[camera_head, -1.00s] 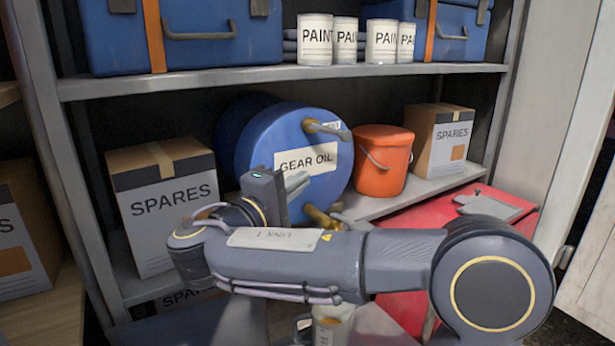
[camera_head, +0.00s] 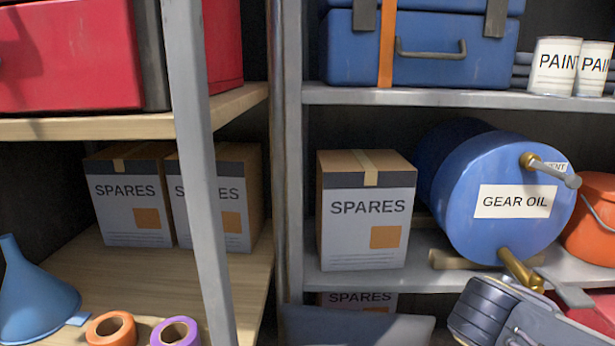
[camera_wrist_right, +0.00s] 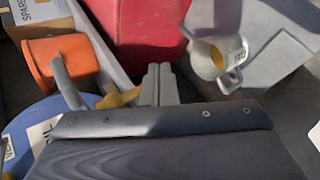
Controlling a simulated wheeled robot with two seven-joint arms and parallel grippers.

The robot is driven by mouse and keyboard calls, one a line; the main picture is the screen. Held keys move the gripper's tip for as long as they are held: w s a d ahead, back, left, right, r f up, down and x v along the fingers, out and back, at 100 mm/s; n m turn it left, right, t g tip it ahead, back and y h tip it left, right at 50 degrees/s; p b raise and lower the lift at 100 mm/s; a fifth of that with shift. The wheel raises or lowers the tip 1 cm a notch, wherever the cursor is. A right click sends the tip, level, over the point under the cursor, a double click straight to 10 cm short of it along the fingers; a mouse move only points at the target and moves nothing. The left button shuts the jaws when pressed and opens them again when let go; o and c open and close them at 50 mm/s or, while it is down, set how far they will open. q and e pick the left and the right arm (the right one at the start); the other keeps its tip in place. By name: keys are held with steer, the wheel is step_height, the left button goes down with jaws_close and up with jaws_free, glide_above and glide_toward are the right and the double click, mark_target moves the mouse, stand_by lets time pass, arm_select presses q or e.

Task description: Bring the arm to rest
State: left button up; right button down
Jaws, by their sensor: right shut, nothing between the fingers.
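My right arm (camera_head: 525,318) shows only at the lower right of the head view, below the drum's brass tap. In the right wrist view my right gripper (camera_wrist_right: 159,85) has its two grey fingers together with nothing between them. The fingertips point toward a red case (camera_wrist_right: 140,30). The brass tap (camera_wrist_right: 120,98) and a grey lever (camera_wrist_right: 68,82) of the drum show just left of the fingers; I cannot tell whether they touch. My left gripper is in no view.
The blue GEAR OIL drum (camera_head: 505,195) lies on the grey shelf, beside an orange bucket (camera_head: 592,220) and a SPARES box (camera_head: 366,210). A grey shelf post (camera_head: 200,180) stands at left. In the wrist view a pale jug (camera_wrist_right: 205,58) stands right of the fingers.

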steer(key=s+a+f+m+y, duration=0.1)
steer(key=s+a+f+y, duration=0.45)
steer(key=s+f, duration=0.2)
steer(key=s+a+f+m+t+y, duration=0.25)
steer(key=a+f+m+y, duration=0.2)
steer(key=a+y, duration=0.45)
step_height(320, 180, up, 15)
steer(key=a+p, duration=0.2)
steer(key=p, duration=1.2)
steer(key=shift+r+h, duration=0.2)
steer(key=shift+h, duration=0.25)
steer(key=shift+a+f+m, duration=0.1)
steer(key=shift+m, duration=0.15)
